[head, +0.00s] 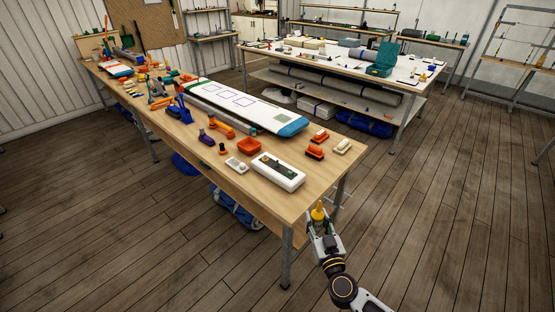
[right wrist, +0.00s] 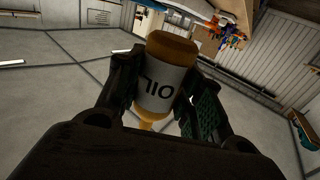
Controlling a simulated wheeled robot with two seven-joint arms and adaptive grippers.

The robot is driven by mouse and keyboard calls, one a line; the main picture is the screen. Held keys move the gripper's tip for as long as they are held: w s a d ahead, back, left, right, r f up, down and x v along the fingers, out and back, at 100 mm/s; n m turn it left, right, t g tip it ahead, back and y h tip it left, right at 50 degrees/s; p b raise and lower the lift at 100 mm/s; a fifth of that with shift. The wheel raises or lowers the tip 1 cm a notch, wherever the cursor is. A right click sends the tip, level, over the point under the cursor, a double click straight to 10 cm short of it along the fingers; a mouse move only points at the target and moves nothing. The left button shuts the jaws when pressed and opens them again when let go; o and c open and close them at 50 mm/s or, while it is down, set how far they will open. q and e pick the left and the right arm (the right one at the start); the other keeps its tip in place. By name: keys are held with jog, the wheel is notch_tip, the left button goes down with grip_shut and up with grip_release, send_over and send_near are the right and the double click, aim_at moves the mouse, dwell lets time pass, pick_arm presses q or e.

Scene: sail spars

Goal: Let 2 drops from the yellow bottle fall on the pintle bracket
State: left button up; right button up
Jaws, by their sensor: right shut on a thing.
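The yellow bottle (head: 319,212) is in my right gripper (head: 320,226), off the front right corner of the near workbench, over the floor. The gripper is shut on it, and its narrow tip points up in the head view. In the right wrist view the bottle (right wrist: 166,82) sits between both fingers (right wrist: 160,92), with an amber body and a white label reading OIL upside down in the picture. I see no drops. I cannot pick out the pintle bracket for sure among the small parts on the bench. My left gripper is not in view.
The near workbench (head: 267,203) carries a white box with a dark panel (head: 278,170), an orange tray (head: 249,146), orange blocks (head: 315,151) and a long white board with a blue end (head: 245,105). A second bench (head: 410,78) stands behind. Open floor lies right.

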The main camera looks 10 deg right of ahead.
aim_at(312, 214)
jog(key=shift+w+a+r+y, duration=0.1)
jog(key=shift+a+r, duration=0.15)
jog(key=shift+r, duration=0.2)
jog(key=shift+a+r+y, duration=0.1)
jog(key=shift+a+r, duration=0.1)
jog(key=shift+r, duration=0.25)
jog(key=shift+w+a+r+y, duration=0.1)
jog(key=shift+a+r, duration=0.15)
jog(key=shift+r, duration=0.2)
jog(key=shift+a+r+n, duration=0.15)
jog(key=shift+r+n, duration=0.15)
jog(key=shift+r, duration=0.15)
jog(key=shift+a+r+n+y, duration=0.3)
jog(key=shift+a+r+y, duration=0.15)
jog(key=shift+r+y, duration=0.1)
dwell(0.6)
jog(key=shift+f, duration=0.3)
